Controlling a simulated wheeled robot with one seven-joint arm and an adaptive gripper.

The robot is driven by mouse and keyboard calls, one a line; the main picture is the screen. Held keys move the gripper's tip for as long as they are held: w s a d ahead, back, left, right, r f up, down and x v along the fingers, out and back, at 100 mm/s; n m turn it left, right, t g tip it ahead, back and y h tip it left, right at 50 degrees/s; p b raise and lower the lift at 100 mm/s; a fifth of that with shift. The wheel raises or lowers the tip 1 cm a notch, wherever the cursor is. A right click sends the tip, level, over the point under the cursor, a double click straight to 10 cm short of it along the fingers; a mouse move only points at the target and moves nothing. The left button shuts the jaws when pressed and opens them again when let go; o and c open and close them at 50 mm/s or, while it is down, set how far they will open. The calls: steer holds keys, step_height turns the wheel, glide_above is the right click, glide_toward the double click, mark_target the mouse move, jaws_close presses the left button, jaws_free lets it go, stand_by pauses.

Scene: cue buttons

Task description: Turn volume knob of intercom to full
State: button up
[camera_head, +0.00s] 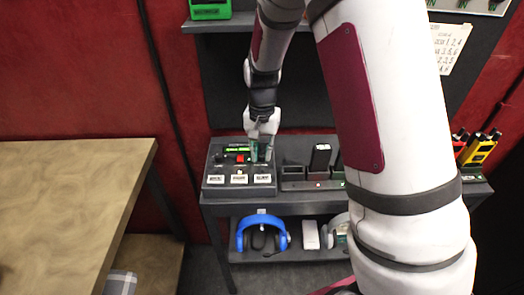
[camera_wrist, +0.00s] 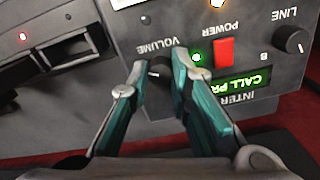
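The intercom (camera_head: 213,172) is a dark box on the upper shelf, with a green display, a red button and labelled white plates. In the wrist view it appears upside down, with its display (camera_wrist: 245,84), red power button (camera_wrist: 224,51) and the word VOLUME. The dark volume knob (camera_wrist: 159,68) lies between my fingertips. My gripper (camera_wrist: 159,66) has its teal fingers around the knob, one on each side, and they appear to touch it. In the head view my gripper (camera_head: 261,152) points down over the intercom's right part and hides the knob.
A LINE knob (camera_wrist: 294,40) sits on the intercom's other side. A charging dock (camera_head: 294,174) with a black handset (camera_head: 320,158) stands right of the intercom. Blue headphones (camera_head: 262,233) lie on the shelf below. A wooden table (camera_head: 70,210) is at the left.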

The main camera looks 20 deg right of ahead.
mark_target(261, 154)
steer(key=o, duration=0.4)
steer(key=shift+o, duration=0.2)
steer(key=shift+r, duration=0.1)
step_height(261, 154, up, 12)
stand_by(0.5)
steer(key=s+r+n+t, duration=0.2)
steer(key=s+r+n, duration=0.1)
steer(key=s+r, duration=0.8)
steer(key=s+n+t, duration=0.3)
steer(key=s, duration=1.1)
steer(key=shift+s+d+n, duration=0.15)
steer(key=shift+s+n, duration=0.25)
